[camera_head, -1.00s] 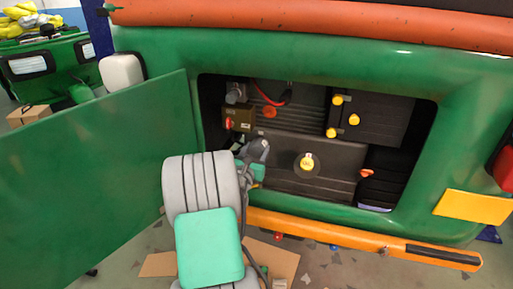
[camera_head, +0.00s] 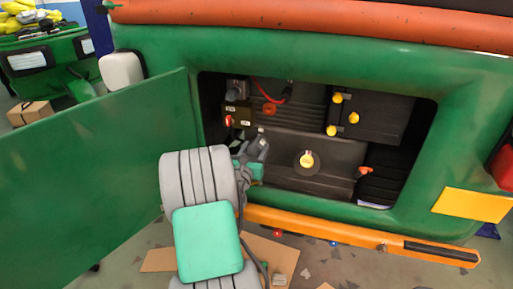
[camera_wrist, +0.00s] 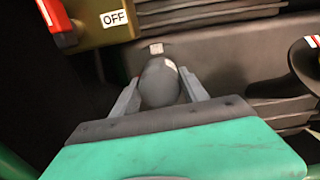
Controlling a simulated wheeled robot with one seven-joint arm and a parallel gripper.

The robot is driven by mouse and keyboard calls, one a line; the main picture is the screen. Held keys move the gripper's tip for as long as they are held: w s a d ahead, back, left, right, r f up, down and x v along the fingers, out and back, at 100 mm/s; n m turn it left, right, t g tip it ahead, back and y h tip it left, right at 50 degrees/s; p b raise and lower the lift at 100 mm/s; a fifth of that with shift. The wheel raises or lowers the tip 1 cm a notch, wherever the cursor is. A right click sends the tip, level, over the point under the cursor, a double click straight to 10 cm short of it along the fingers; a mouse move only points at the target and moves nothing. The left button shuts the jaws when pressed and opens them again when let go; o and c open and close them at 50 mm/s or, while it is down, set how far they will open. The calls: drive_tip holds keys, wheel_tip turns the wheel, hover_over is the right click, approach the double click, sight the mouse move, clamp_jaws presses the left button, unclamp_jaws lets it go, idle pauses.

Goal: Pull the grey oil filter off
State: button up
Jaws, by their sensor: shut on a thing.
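The grey oil filter (camera_wrist: 160,84) is a rounded grey cylinder. In the wrist view it sits between the two fingers of my gripper (camera_wrist: 158,92), which are shut on it from both sides. Its far end is close to the dark engine-bay wall, and I cannot tell whether it still touches its mount.
An olive box (camera_head: 238,115) with a red switch and an "OFF" label (camera_wrist: 114,18) is just above. A yellow cap (camera_head: 307,160) and an orange-red handle (camera_head: 365,170) lie to the right. The open green door (camera_head: 95,165) stands left; the orange bumper (camera_head: 340,232) runs below.

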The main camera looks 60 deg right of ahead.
sight(254, 152)
drive_tip(key=shift+s+a, duration=0.15)
drive_tip(key=shift+a, duration=0.6)
drive_tip(key=shift+s+a, duration=0.1)
drive_tip(key=shift+a, duration=0.6)
drive_tip(key=shift+s+a+b, duration=0.2)
drive_tip(key=shift+a+b, duration=0.05)
drive_tip(key=shift+a, duration=1)
drive_tip(key=shift+s+a+b, duration=0.2)
drive_tip(key=shift+a+b, duration=0.05)
drive_tip(key=shift+a, duration=0.95)
